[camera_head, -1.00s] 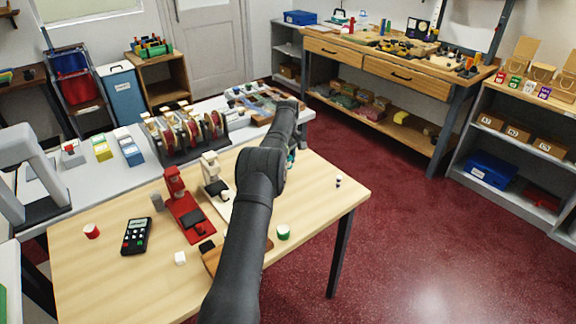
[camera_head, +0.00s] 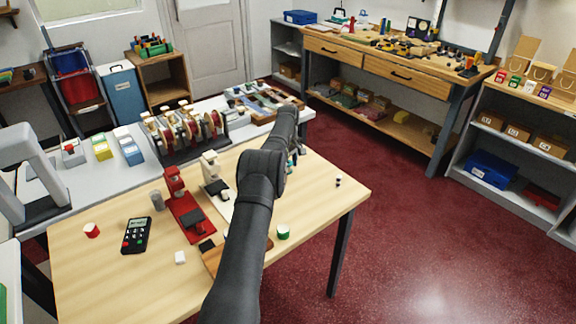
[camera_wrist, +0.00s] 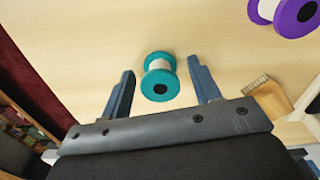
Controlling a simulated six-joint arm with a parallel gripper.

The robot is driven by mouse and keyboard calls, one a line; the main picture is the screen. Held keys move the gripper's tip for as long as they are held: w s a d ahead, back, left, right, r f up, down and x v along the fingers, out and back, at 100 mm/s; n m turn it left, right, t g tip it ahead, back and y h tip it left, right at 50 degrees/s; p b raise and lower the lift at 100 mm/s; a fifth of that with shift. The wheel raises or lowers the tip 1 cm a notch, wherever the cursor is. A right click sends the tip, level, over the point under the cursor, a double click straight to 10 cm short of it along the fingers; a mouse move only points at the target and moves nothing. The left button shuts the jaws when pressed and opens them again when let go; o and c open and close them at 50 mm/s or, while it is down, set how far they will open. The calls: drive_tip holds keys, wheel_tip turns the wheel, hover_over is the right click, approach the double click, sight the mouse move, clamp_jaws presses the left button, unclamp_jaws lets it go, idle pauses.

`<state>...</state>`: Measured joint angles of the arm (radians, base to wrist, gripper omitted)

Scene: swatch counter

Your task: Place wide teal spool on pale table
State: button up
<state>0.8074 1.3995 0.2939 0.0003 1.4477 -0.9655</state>
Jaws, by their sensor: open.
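The wide teal spool (camera_wrist: 159,84), teal flanges with a white middle, shows in the wrist view over the pale wooden table top. My gripper (camera_wrist: 160,65) is open, with one blue-grey finger on each side of the spool and a visible gap to each. I cannot tell whether the spool is touching the table beneath it. In the head view my arm hides most of the spool and gripper. The pale table (camera_head: 325,200) is light wood with dark legs.
A purple spool (camera_wrist: 284,14) lies at the upper right of the wrist view, near a wooden piece (camera_wrist: 268,98). The table's right side is mostly clear.

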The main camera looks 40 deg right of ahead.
wheel_tip(320, 180, up, 12)
idle(0.4)
wheel_tip(320, 180, down, 12)
drive_tip(key=shift+r, duration=1.9)
drive_tip(key=shift+f, duration=0.1)
